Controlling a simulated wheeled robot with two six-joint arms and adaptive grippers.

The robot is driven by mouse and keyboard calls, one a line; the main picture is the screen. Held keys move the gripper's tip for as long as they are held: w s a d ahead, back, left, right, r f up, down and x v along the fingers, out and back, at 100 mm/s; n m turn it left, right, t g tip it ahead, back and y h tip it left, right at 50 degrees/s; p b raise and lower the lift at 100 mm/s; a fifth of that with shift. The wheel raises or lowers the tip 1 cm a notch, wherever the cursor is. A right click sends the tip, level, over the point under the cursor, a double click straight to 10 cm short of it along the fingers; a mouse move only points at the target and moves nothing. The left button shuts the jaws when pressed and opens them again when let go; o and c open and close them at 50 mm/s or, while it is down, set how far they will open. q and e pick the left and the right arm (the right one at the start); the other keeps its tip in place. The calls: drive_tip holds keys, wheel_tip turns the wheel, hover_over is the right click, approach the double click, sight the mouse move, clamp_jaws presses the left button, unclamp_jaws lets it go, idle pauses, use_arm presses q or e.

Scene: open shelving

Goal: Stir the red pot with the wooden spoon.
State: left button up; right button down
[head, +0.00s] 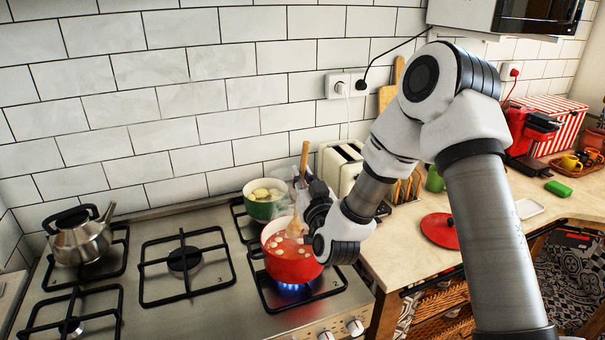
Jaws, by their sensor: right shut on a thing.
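The red pot (290,268) stands on the front right burner, over a blue flame. It holds a red liquid with pale round pieces. My right gripper (312,213) is above the pot's right side and is shut on the wooden spoon (304,163). The spoon's handle sticks up above the gripper, and its lower part reaches down into the pot. The fingers are dark and partly hidden by my wrist. My left gripper is not in view.
A green pot (264,205) stands just behind the red pot. A steel kettle (80,238) is at the far left. A toaster (342,166) stands right of the stove, and a red lid (442,230) lies on the counter.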

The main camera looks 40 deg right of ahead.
wheel_tip(320, 180, down, 7)
drive_tip(key=b, duration=0.5)
drive_tip(key=shift+s+a, duration=0.15)
drive_tip(key=shift+s, duration=0.1)
drive_tip(key=shift+d+r, duration=0.15)
drive_tip(key=shift+d, duration=0.05)
